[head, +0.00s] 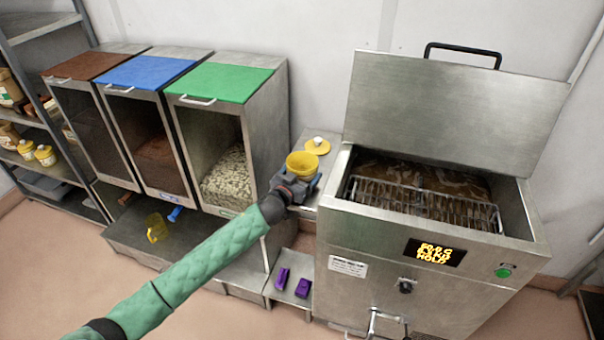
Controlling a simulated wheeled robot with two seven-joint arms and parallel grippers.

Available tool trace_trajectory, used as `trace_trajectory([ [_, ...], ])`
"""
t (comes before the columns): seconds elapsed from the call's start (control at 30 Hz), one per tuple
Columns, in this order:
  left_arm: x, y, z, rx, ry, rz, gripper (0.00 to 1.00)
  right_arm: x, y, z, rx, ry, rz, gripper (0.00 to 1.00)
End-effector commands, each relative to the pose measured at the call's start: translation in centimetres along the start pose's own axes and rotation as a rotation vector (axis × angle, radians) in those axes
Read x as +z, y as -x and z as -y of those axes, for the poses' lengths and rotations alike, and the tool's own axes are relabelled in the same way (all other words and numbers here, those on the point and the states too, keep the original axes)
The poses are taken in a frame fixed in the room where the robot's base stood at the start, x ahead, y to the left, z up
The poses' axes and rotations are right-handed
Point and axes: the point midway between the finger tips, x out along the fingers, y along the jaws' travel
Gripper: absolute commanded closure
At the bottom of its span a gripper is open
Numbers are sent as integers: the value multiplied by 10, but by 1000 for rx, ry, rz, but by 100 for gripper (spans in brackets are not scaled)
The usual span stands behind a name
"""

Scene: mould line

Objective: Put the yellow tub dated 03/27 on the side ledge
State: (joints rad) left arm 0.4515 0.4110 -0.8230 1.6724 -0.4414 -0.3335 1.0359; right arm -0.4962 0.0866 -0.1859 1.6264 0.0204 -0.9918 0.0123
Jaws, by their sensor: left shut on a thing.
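My left gripper (297,190) is shut on a yellow tub (302,162), which looks round and open-topped. It holds the tub upright in front of a narrow grey side ledge (309,203) between the bins and the steel tank. I cannot tell whether the tub touches the ledge. No date is readable on it. A round yellow piece with a white knob (317,146), possibly a lid, lies on the ledge just behind the tub. My right gripper is not in view.
The steel tank (375,262) stands right with its lid up and a wire rack inside. Bins with brown, blue and green lids (222,83) stand left. Shelves (48,172) at far left hold tubs.

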Motion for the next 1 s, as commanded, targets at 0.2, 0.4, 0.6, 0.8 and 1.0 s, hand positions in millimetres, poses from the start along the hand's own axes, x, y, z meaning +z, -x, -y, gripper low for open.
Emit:
trace_trajectory([
  [0.2, 1, 0, 0, 0, 0, 0, 0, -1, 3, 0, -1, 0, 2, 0],
  [0.4, 1, 0, 0, 0, 0, 0, 0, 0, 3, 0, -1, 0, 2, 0],
  [0.6, 1, 11, 0, 0, 1, 0, 0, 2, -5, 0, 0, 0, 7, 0],
  [0.8, 3, 44, 0, 1, 2, 1, 0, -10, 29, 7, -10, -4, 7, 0],
  [1.0, 3, 80, 0, 1, 2, 1, 0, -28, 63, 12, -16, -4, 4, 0],
])
